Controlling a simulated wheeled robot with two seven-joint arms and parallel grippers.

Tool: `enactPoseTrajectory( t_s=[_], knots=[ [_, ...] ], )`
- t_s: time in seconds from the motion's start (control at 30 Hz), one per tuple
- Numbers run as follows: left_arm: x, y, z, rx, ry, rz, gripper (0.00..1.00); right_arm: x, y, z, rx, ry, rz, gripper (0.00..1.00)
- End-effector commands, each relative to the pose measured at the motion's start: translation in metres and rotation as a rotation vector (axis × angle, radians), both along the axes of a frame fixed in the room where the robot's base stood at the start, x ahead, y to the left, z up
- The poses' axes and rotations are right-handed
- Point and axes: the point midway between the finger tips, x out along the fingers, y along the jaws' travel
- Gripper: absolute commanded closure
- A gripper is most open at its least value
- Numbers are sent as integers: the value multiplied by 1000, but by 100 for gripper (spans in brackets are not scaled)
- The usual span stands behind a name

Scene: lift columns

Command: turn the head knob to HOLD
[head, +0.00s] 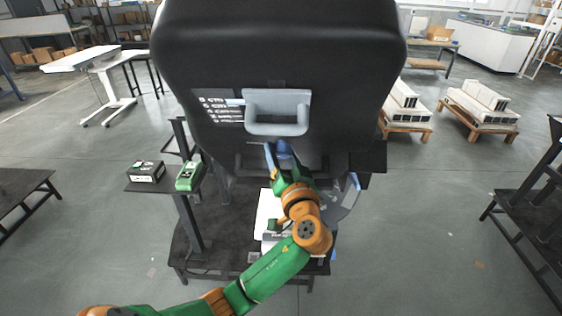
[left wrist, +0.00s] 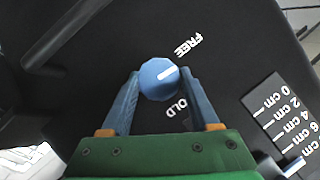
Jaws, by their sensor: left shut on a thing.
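The round blue head knob (left wrist: 158,80) with a white pointer line sits on a black panel in the left wrist view. Its pointer aims up and right, between the word FREE (left wrist: 188,45) and a partly hidden word reading "OLD" (left wrist: 177,107), somewhat nearer FREE. My left gripper (left wrist: 160,76) has its two blue fingers on either side of the knob, shut on it. In the head view my left gripper (head: 279,150) is under the grey handle of the large black machine part (head: 280,50); I cannot make out the knob there.
A grey handle (head: 277,112) sticks out just above the gripper. A printed scale in cm (left wrist: 283,120) is on the panel to the right.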

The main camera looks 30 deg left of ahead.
Motion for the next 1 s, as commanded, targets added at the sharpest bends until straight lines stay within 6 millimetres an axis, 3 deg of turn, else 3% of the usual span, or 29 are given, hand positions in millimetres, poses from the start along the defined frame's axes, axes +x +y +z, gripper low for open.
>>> enactPoseTrajectory(
  t_s=[0.03,0.47,1.0],
  knots=[
    [1,-1,-7,23,18,24,94,0,0,-11,0,0,0,100],
    [3,-2,-11,304,188,270,94,0,1,-70,2,-1,0,100],
    [5,-2,-14,656,402,581,94,0,1,-157,2,-1,0,100]
  ],
)
